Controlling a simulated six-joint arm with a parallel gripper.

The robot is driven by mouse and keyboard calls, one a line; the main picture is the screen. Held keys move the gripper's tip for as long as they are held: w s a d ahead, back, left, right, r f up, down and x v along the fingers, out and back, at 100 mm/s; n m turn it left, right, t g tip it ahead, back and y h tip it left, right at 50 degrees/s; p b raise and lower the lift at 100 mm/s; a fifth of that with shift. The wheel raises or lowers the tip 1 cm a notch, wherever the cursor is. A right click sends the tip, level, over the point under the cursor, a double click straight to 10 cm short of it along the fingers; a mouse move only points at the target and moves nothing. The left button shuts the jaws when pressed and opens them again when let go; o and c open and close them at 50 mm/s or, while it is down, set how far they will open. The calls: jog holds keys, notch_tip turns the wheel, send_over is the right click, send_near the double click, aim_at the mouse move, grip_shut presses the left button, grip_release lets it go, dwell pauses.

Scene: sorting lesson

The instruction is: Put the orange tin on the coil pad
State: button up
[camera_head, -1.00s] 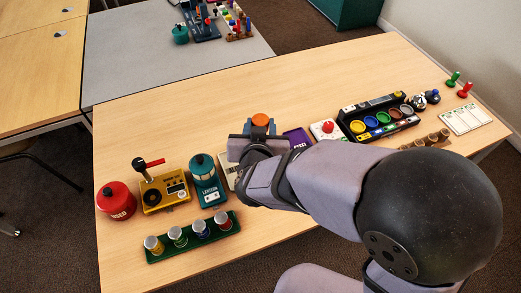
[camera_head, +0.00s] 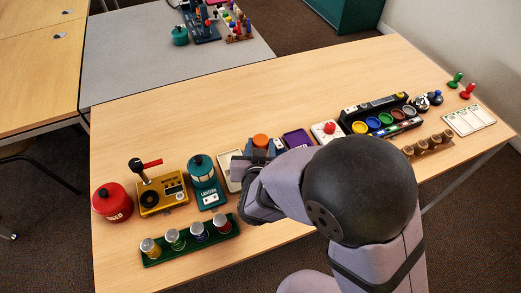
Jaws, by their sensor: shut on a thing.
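The orange tin (camera_head: 260,139) shows as a round orange top left of the middle of the table. My gripper (camera_head: 260,146) is shut on it, with blue-grey fingers on both sides of the tin. The tin's lower part is hidden by my gripper, and I cannot tell whether it touches anything below. I cannot make out the coil pad for sure; my wrist and forearm cover the table just in front of the tin.
A teal lantern (camera_head: 202,169) and a partly hidden pale-edged panel (camera_head: 231,182) stand left of my gripper. A purple tray (camera_head: 297,139) and a white box with a red knob (camera_head: 326,132) stand to its right. The table behind is clear.

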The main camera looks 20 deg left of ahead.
jog(key=shift+f, duration=0.95)
jog(key=shift+f, duration=0.1)
jog(key=o, duration=1.1)
jog(key=shift+r, duration=0.2)
jog(key=shift+p+v, duration=3.9)
jog(key=shift+v, duration=2.05)
